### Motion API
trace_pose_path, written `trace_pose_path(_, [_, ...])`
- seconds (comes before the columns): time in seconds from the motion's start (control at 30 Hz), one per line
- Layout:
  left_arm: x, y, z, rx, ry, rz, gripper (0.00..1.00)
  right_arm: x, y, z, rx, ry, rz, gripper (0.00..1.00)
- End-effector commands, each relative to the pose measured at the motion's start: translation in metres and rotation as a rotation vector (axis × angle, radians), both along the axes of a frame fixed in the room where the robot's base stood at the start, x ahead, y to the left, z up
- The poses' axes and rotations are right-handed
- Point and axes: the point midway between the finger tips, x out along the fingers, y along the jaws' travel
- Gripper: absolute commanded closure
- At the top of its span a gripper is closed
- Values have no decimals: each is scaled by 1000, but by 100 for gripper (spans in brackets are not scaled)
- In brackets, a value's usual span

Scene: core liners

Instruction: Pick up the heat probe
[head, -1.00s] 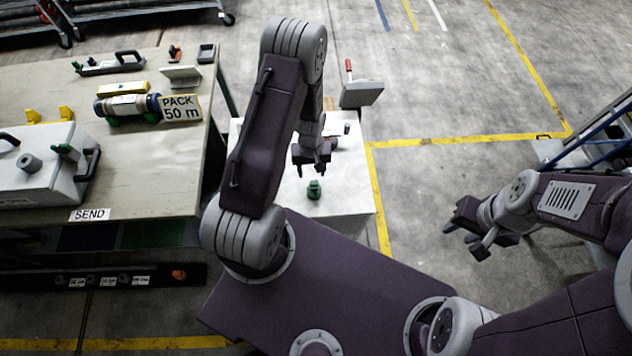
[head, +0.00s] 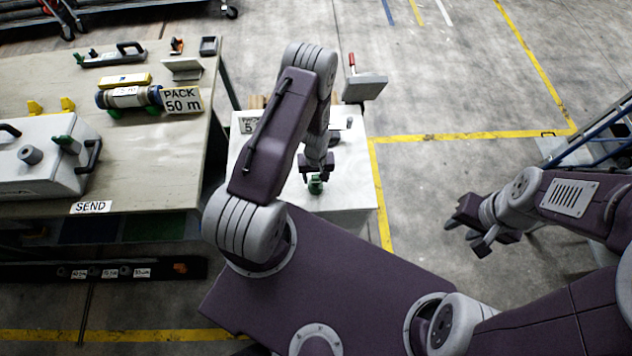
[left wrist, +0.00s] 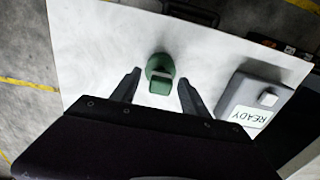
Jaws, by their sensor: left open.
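A small green piece (head: 315,187), which I take to be the heat probe, stands on the white table (head: 352,190). In the left wrist view the green piece (left wrist: 161,76) has a round base and a blocky upper part. My left gripper (head: 316,178) is open and points down at it. In the left wrist view its fingertips (left wrist: 159,80) lie to either side of the green piece, with a gap on both sides. I cannot tell how far above it they are. My right gripper (head: 468,232) is open and empty, out over the floor.
A grey box marked READY (left wrist: 256,98) stands beside the green piece. A tilted grey panel with a red-topped post (head: 364,87) is behind the white table. The wooden bench (head: 150,185) at left holds a grey case (head: 40,165) and a PACK 50 m sign (head: 182,101).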

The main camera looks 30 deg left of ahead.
Motion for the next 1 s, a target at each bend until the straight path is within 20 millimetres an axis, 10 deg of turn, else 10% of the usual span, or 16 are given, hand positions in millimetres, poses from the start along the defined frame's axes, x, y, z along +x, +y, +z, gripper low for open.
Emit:
trace_pose_path(0.17, [0, 0, 1, 1, -1, 0, 47, 0, 0, 1, 0, 0, 0, 64])
trace_pose_path(0.4, [0, 0, 1, 0, 0, 0, 100, 0, 0, 1, 0, 0, 0, 64])
trace_pose_path(1.0, [-5, -6, 46, 1, 1, -4, 100, 1, 0, 22, 0, -2, 0, 64])
